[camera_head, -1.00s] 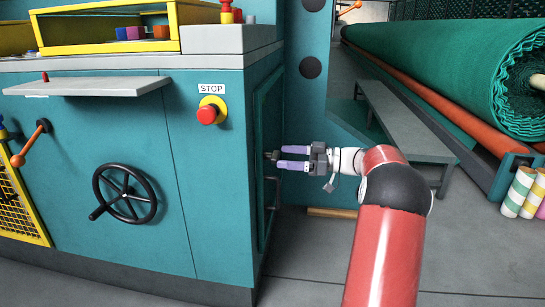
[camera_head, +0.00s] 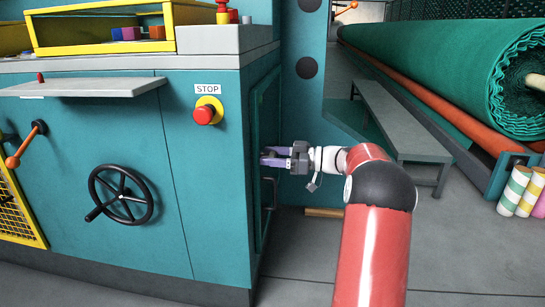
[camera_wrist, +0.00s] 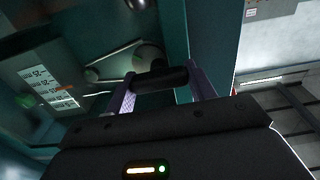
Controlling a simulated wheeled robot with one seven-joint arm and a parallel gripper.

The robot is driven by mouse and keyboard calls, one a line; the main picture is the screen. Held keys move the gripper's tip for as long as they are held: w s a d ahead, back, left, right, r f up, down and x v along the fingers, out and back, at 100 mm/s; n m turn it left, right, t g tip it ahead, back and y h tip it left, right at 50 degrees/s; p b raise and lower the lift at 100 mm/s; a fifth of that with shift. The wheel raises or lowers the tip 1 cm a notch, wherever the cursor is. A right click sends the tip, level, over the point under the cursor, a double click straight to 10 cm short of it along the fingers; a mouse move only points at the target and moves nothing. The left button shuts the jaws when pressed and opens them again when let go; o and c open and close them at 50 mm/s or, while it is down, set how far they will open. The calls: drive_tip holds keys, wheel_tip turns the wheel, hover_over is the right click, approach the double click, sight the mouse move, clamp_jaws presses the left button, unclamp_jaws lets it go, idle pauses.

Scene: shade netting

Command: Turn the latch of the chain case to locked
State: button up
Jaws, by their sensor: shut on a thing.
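The chain case appears to be the teal panel (camera_head: 264,105) on the right side wall of the machine, seen very obliquely in the head view. My gripper (camera_head: 264,156) is at this panel, with its purple fingers pointing left. In the wrist view my gripper (camera_wrist: 160,88) has its two purple fingers on either side of a short black bar, which looks like the latch (camera_wrist: 160,78). The fingers are shut on it. The latch is hidden in the head view, and its locked or unlocked marks cannot be made out.
A red stop button (camera_head: 204,114) and a black handwheel (camera_head: 121,194) are on the machine front. A grey bench (camera_head: 405,125) and a green netting roll (camera_head: 450,65) lie to the right.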

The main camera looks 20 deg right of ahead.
drive_tip(key=shift+m, duration=0.4)
drive_tip(key=m, duration=0.4)
drive_tip(key=shift+w+d, duration=0.1)
drive_tip(key=m+p, duration=0.1)
drive_tip(key=m, duration=0.3)
drive_tip(key=m+p, duration=0.3)
drive_tip(key=m, duration=0.2)
drive_tip(key=shift+w+f+m+p, duration=0.1)
drive_tip(key=shift+m+p, duration=0.25)
drive_tip(key=shift+m, duration=0.05)
drive_tip(key=shift+f+m+p, duration=0.15)
drive_tip(key=shift+m+p, duration=1)
drive_tip(key=shift+m, duration=0.45)
drive_tip(key=shift+f, duration=0.1)
drive_tip(key=o, duration=1)
drive_tip(key=shift+d, duration=0.1)
